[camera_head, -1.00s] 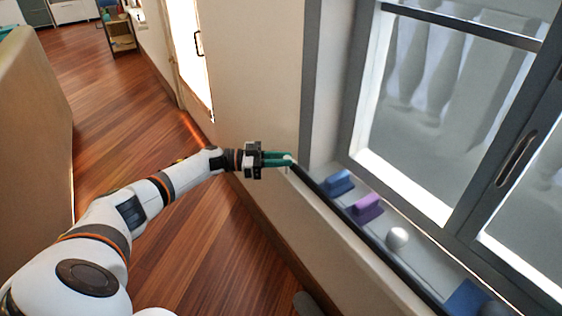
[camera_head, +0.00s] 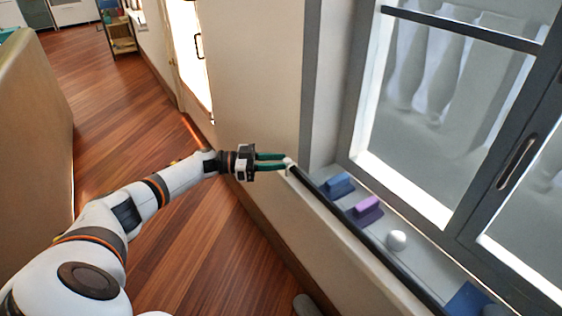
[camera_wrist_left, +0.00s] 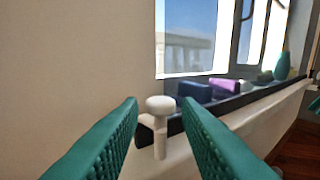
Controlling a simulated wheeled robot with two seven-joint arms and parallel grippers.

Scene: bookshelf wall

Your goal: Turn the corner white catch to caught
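The white catch (camera_wrist_left: 160,105) stands at the corner end of the dark rail on the sill. In the left wrist view the fingers (camera_wrist_left: 160,118) flank the catch with gaps on both sides and no visible contact. Whether the catch is caught is too small to tell. My right gripper is out of view.
A dark rail (camera_head: 345,218) runs along the sill's front edge. On the sill are a blue block (camera_head: 339,184), a purple block (camera_head: 366,207) and a white ball (camera_head: 397,240). The window frame (camera_head: 311,85) rises beside the corner. The wooden floor (camera_head: 215,240) is open.

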